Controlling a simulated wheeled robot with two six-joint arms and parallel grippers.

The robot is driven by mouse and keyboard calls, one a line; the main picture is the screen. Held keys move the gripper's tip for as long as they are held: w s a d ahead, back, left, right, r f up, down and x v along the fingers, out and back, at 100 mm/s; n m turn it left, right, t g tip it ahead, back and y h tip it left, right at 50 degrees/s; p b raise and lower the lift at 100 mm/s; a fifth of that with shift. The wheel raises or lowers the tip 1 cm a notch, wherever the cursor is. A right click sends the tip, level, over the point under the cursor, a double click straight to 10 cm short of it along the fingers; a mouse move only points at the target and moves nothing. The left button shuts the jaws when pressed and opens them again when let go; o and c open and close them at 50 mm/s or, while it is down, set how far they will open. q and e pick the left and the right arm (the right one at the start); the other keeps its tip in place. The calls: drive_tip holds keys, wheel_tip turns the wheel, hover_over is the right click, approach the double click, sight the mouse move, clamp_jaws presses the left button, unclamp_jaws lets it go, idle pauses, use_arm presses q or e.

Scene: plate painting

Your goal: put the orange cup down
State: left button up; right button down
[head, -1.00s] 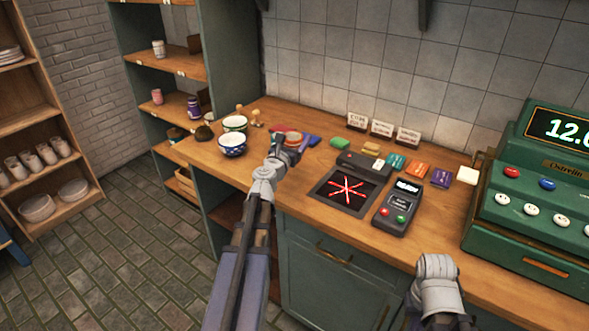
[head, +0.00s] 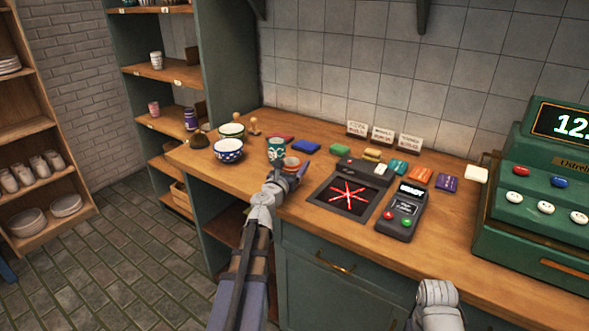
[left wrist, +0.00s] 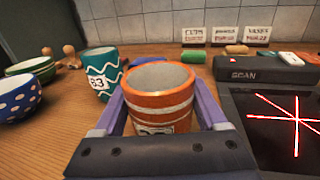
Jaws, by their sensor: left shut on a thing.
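The orange cup (left wrist: 160,100) stands upright between the purple fingers of my left gripper (left wrist: 162,112), which is shut on it. In the head view the cup (head: 291,163) shows just past my left gripper (head: 290,171), over the counter left of the scan pad. Its base is hidden, so I cannot tell whether it touches the wood. A teal cup marked 83 (left wrist: 102,75) stands close behind it to the left; it also shows in the head view (head: 276,150). My right gripper is out of view; only part of that arm shows.
Green (head: 231,131) and blue dotted (head: 228,150) bowls stand at the counter's left end. The scan pad (head: 345,196) and card terminal (head: 402,211) lie to the right, the green till (head: 540,190) beyond. Bare counter wood (head: 225,177) lies along the front left.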

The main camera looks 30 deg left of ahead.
use_arm(q)
drive_tip(key=o, duration=1.1)
drive_tip(key=shift+f, duration=0.15)
drive_tip(key=o, duration=0.4)
